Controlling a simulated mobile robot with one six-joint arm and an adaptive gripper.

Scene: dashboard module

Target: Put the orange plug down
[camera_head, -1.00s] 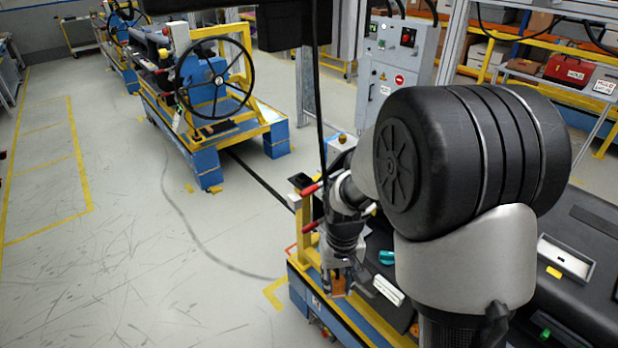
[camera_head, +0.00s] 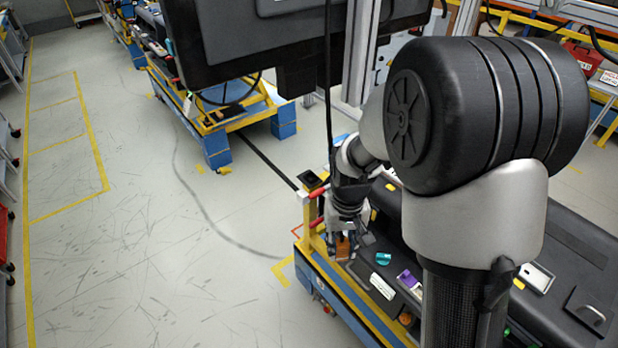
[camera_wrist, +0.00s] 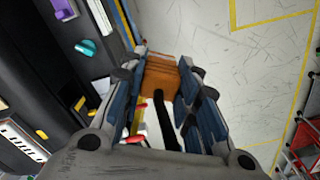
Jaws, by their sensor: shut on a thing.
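The orange plug (camera_wrist: 160,78) sits between the two fingers of my gripper (camera_wrist: 163,80) in the wrist view, with a dark cable running back from it. In the head view my gripper (camera_head: 343,243) is shut on the orange plug (camera_head: 342,248), near the left end of the blue and yellow cart (camera_head: 345,300). The plug appears raised near the cart's yellow edge; whether it touches anything below cannot be told.
A teal connector (camera_head: 383,258) and a purple one (camera_head: 408,279) lie on the black dashboard (camera_head: 575,250) to the right. A yellow post with red handles (camera_head: 312,208) stands close to my gripper. Open floor lies left.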

